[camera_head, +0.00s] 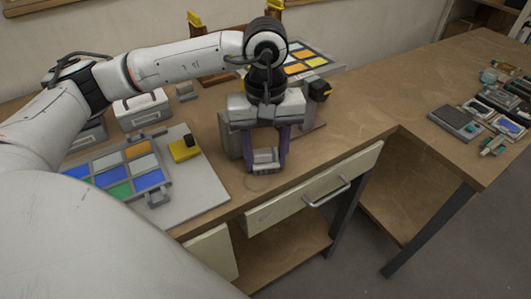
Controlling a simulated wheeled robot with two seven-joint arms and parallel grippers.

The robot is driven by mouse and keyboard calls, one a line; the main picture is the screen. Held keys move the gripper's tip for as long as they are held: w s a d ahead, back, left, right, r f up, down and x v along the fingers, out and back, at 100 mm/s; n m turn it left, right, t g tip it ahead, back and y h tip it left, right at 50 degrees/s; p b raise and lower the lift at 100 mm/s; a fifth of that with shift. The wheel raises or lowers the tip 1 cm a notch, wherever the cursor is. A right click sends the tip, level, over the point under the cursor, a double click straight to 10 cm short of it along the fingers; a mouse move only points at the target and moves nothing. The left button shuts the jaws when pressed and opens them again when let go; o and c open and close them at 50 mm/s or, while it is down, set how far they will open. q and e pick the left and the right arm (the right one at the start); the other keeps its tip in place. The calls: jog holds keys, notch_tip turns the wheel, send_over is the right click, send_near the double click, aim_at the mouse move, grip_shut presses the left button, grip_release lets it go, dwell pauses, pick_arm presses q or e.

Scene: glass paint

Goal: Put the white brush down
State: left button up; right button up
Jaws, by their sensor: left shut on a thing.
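My left gripper (265,163) points down over the front of the wooden workbench (345,115), close to its front edge above the drawer. Its two purple-sided fingers are shut on a small pale object between the tips, which looks like the white brush (265,156). Only a little of it shows, and the gripper hides the rest. I cannot tell whether it touches the benchtop. My right gripper is not in view.
A glass panel with coloured panes (123,174) lies on a white board to the left, with a yellow block (185,149) beside it. A second coloured panel (306,63) is behind the gripper. A cream drawer (313,190) is below. Bare benchtop lies to the right.

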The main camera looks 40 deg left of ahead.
aim_at(266, 153)
pick_arm(q)
jog(key=shift+f, duration=0.1)
jog(key=o, duration=0.9)
notch_tip(266, 153, up, 12)
jog(key=shift+r, duration=0.15)
dwell(0.4)
